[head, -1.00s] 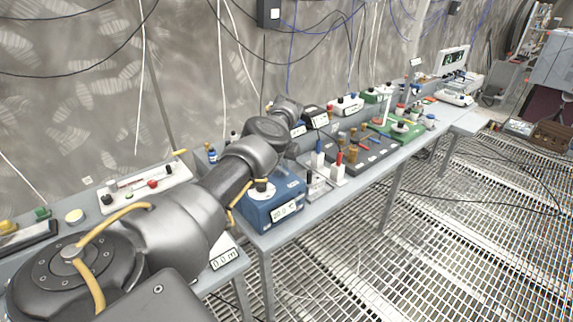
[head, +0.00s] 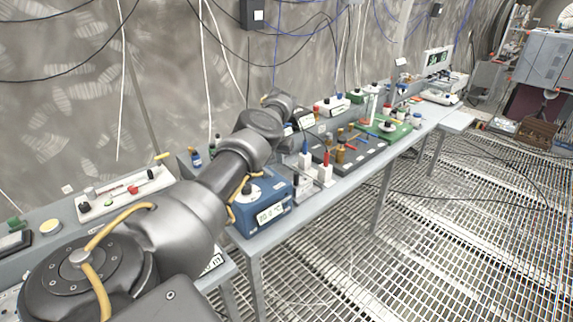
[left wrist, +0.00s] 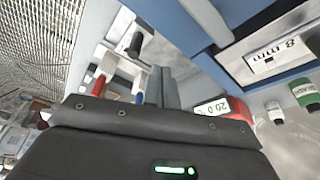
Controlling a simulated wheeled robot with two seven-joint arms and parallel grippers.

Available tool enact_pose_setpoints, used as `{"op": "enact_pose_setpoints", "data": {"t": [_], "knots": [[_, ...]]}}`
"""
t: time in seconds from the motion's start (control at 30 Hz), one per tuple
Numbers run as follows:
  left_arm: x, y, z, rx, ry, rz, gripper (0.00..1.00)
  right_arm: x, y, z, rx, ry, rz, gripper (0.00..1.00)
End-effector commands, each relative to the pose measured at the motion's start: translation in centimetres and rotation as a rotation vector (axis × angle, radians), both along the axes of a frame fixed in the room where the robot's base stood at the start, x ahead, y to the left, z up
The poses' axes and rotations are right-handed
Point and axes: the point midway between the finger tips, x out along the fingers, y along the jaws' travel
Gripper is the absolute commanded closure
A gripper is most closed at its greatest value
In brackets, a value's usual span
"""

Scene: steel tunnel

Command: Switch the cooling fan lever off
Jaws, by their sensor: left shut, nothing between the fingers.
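Several lever-like parts stand on the bench; no label marks one as the cooling fan lever, so I cannot tell which it is. A black-handled part (head: 297,182) stands upright on a pale base beside the blue box; a black handle (left wrist: 135,45) on a pale plate also shows in the left wrist view. A red-topped post (head: 326,160) and a blue-topped post (head: 305,149) stand on white blocks behind it. My left arm reaches over the bench from the left. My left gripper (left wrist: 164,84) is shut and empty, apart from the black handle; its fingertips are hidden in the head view.
The blue box (head: 262,213) with a display stands under my left forearm. A white panel (head: 125,194) with knobs lies at the left. A dark board (head: 362,152) and a green board (head: 385,130) fill the bench farther right. The grating floor in front is clear.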

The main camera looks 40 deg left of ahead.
Motion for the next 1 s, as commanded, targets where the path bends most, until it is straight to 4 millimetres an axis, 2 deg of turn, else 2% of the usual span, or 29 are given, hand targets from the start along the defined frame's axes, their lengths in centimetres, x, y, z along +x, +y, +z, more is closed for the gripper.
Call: {"op": "enact_pose_setpoints", "data": {"t": [0.17, 0.43, 0.47, 0.5, 0.7, 1.0], "knots": [[-0.8, 0.3, 1.6, -0.002, -0.003, 0.01, 1.0, 0.0, 0.0, 0.1, 0.0, 0.0, 0.0, 0.64], [-2.3, 0.2, 6.4, -0.001, -0.006, 0.005, 1.0, -0.1, 0.5, -1.5, 0.006, 0.0, -0.001, 0.64], [-2.4, 0.1, 7.5, -0.003, -0.005, 0.005, 1.0, 0.0, 0.6, 0.1, 0.007, 0.001, -0.002, 0.64], [-2.4, 0.1, 7.9, -0.003, -0.005, 0.002, 1.0, 0.1, 0.7, 0.8, 0.008, 0.0, -0.002, 0.64], [-2.9, 0.1, 8.6, -0.002, -0.002, 0.001, 1.0, 0.1, 0.7, 2.1, 0.008, -0.001, -0.002, 0.64], [-3.0, 0.1, 8.5, -0.002, -0.001, 0.001, 1.0, 0.0, 0.4, 2.1, 0.004, 0.0, -0.002, 0.64]]}}
